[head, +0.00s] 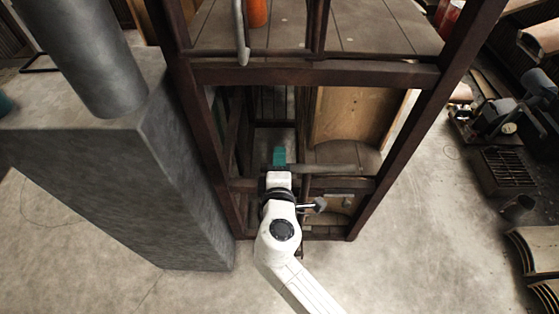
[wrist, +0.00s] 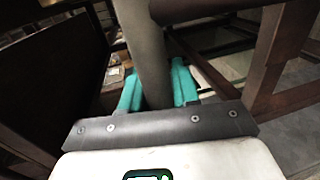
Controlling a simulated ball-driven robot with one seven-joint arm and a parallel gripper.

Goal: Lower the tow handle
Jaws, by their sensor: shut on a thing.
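The tow handle is a grey rounded bar (head: 328,168) in the lower part of a dark brown frame in the head view. It sticks out to the right of my gripper, about level in the picture. In the wrist view the grey bar (wrist: 145,42) runs from the top edge down between the two teal fingers. My gripper (head: 280,157) is inside the frame's lower opening and also shows in the wrist view (wrist: 156,88). It is shut on the bar. The bar's end between the fingers is partly hidden by the gripper body.
Dark frame posts (head: 398,135) stand on both sides of my arm, with a crossbar (head: 310,75) above. A grey block (head: 100,170) with a pillar is close on the left. A curved wooden panel (head: 350,115) stands inside the frame.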

